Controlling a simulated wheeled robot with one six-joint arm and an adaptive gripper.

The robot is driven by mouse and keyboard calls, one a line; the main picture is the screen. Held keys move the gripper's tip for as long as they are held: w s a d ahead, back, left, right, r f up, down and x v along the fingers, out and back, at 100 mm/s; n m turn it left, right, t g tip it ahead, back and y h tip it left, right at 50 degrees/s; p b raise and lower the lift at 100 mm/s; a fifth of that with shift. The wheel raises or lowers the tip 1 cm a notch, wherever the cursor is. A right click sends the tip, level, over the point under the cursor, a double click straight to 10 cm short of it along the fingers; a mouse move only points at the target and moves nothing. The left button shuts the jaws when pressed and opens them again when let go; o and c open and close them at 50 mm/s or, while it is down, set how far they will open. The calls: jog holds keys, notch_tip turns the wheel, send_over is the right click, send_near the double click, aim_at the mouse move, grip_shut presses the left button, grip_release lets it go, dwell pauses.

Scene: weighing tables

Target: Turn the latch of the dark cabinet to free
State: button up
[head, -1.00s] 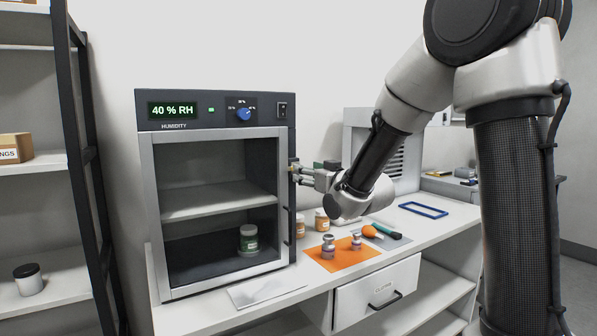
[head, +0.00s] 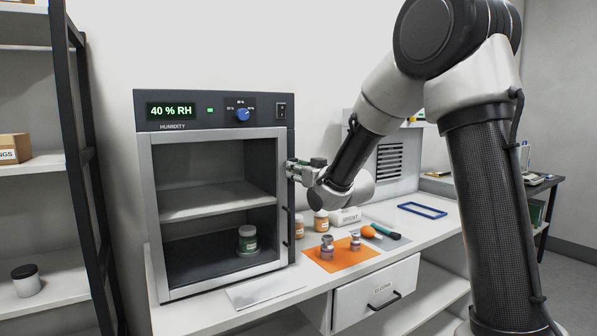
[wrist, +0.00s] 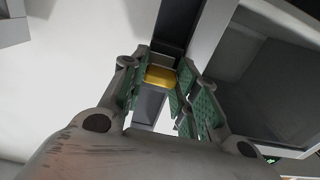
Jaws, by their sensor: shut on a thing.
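The dark cabinet (head: 213,125) stands on the white bench with a humidity display on top and a pale-framed glass door (head: 147,230). My gripper (head: 296,170) is at the cabinet's right side, at about mid-height by the door edge. In the wrist view its green-padded fingers (wrist: 163,82) are shut on a small yellow latch (wrist: 159,76). The latch lies between the fingertips against the dark cabinet edge. In the head view the fingers hide most of the latch, and its angle cannot be told. The door looks closed.
An orange mat (head: 340,262) with small vials lies on the bench right of the cabinet. Near it are amber-coloured jars (head: 321,221), a white box (head: 345,216) and a blue frame (head: 422,210). A dark-framed shelf (head: 82,150) stands at the left.

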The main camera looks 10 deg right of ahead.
jog(key=shift+m, duration=0.4)
jog(key=m, duration=1.6)
jog(key=shift+d+f+m, duration=0.1)
jog(key=shift+m, duration=0.6)
jog(key=o, duration=1)
jog(key=v, duration=1.2)
